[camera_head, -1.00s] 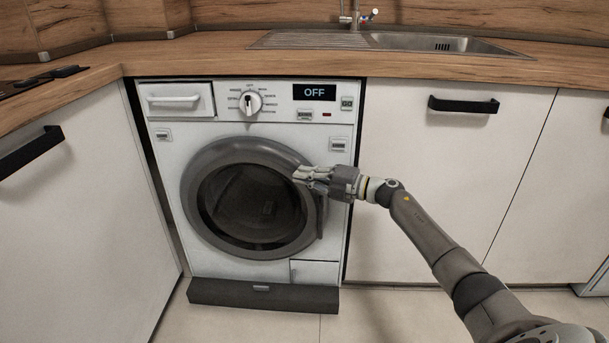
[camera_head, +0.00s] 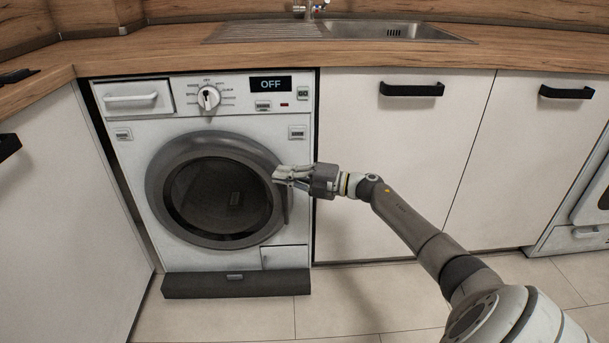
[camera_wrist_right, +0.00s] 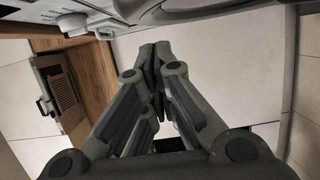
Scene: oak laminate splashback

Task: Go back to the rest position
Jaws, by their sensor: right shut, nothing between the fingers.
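My right gripper (camera_head: 284,175) is shut and empty in the head view, in front of the right edge of the washing machine's round door. In the right wrist view its fingertips (camera_wrist_right: 155,47) meet, with nothing between them. The washing machine (camera_head: 290,220) is white, its grey-rimmed door (camera_head: 163,167) looks closed, and its display (camera_head: 270,84) reads OFF. Whether the fingers touch the door cannot be told. My left gripper is not in view.
A wooden worktop (camera_head: 170,55) with a steel sink (camera_head: 390,31) runs above the machine. White cabinets with black handles (camera_head: 411,89) stand to the right. Another white appliance (camera_head: 585,215) is at the far right. The tiled floor (camera_head: 230,320) in front is clear.

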